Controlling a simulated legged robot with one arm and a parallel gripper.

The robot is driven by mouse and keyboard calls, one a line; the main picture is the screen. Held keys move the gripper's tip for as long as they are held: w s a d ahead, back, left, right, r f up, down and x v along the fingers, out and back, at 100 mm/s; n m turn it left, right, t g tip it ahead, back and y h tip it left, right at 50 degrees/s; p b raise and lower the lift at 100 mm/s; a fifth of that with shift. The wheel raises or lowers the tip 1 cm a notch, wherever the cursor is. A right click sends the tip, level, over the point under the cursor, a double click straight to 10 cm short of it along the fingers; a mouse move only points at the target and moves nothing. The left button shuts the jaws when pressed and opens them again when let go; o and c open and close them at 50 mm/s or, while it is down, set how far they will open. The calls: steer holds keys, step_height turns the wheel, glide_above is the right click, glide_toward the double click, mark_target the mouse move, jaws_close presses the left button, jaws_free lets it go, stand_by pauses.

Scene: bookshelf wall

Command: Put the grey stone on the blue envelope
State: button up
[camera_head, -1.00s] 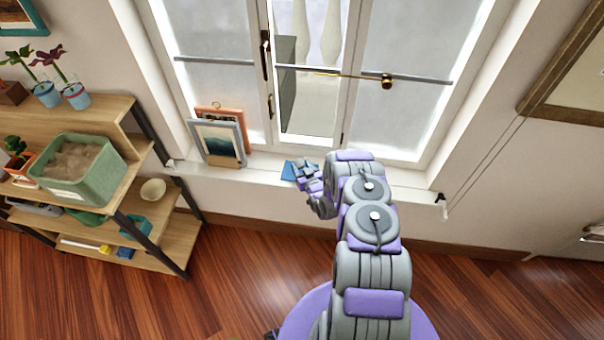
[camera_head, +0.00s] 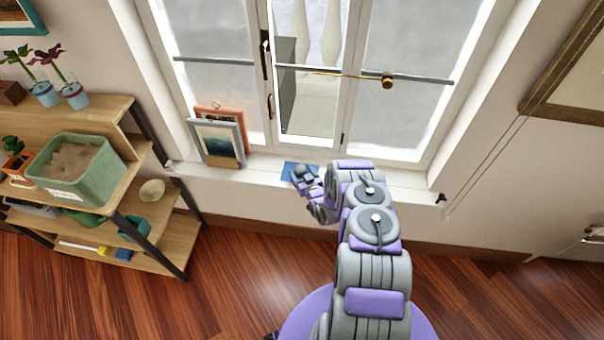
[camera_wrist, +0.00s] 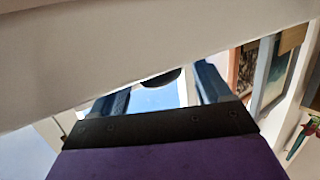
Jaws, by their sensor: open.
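The blue envelope (camera_head: 288,168) lies flat on the white window sill, partly hidden by my gripper. A small rounded grey shape, which looks like the grey stone (camera_head: 299,169), shows over the envelope at my gripper's tip. In the wrist view a dark rounded thing, likely the stone (camera_wrist: 160,78), shows at the sill's edge between my two fingers, with much of it hidden. My gripper (camera_head: 302,177) is open at the front of the sill; its spread fingers also show in the wrist view (camera_wrist: 160,86). Whether a finger touches the stone I cannot tell.
Two picture frames (camera_head: 218,143) lean on the sill left of the envelope. A wooden shelf (camera_head: 160,225) with a green box (camera_head: 85,180) and plants is at the left. The sill's right part looks clear.

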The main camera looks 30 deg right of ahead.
steer(key=d+p+v, duration=0.1)
steer(key=p+v, duration=0.1)
steer(key=v, duration=1)
steer(key=w+r+n+g, duration=0.2)
steer(key=w+r+g, duration=0.35)
steer(key=r, duration=0.65)
steer(key=s+a+r+g, duration=0.2)
steer(key=r, duration=0.5)
steer(key=s+a+r+g, duration=0.1)
steer(key=s+r+g, duration=0.15)
steer(key=r, duration=0.45)
steer(key=s+a+r+m+g, duration=0.1)
steer(key=s+a+r+g, duration=0.1)
steer(key=s+a+r, duration=0.35)
steer(key=s+a+r+g, duration=0.1)
steer(key=s+a+r, duration=0.2)
steer(key=s+r, duration=0.5)
steer(key=s+a+r+g, duration=0.1)
steer(key=s+a+r, duration=0.1)
steer(key=s, duration=0.6)
steer(key=s+a+r+g, duration=0.2)
steer(key=s+a+r, duration=0.1)
steer(key=s, duration=0.6)
steer(key=s+a+r+g, duration=0.1)
steer(key=s+a+r, duration=0.1)
steer(key=s, duration=0.7)
steer(key=shift+a+r+y, duration=0.3)
steer(key=shift+a+y, duration=0.1)
steer(key=shift+a, duration=0.35)
steer(key=shift+c, duration=0.3)
